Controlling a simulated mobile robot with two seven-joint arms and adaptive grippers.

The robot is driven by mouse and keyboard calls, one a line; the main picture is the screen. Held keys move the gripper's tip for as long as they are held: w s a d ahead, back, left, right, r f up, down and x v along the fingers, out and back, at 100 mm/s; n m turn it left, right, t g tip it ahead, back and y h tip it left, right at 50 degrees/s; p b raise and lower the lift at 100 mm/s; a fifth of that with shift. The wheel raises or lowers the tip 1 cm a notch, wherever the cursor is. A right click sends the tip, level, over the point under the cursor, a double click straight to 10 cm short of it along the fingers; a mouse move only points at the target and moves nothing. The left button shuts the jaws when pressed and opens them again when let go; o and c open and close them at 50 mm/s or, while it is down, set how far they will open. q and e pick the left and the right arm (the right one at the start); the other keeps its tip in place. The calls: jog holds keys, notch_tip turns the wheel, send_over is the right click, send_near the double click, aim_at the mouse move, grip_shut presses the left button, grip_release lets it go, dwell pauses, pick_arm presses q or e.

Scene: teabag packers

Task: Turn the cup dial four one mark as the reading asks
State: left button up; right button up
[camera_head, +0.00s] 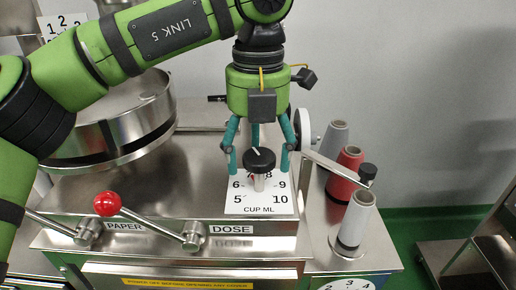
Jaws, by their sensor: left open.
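The cup dial is a black round knob (259,160) with a white pointer line, above a white plate marked CUP ML (259,210). The numbers 5, 6, 8, 9 and 10 show on the plate; the top of the scale is partly hidden by the knob and gripper. The pointer line on the knob points up and slightly left. My left gripper (257,160) comes down from above with its teal fingers open, spread around the knob on its left and right. Whether any finger touches the knob cannot be told. My right gripper is not in view.
A red-ball lever (107,204) and a second lever stand by the PAPER and DOSE labels at the front. Grey, red and white spools (355,219) stand to the right. A round steel pan (115,120) is at left.

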aim_at(258, 157)
pick_arm(q)
jog(key=shift+w+r, duration=0.1)
jog(key=shift+r, duration=0.15)
notch_tip(258, 157, up, 12)
jog(key=shift+f, duration=0.2)
dwell(0.4)
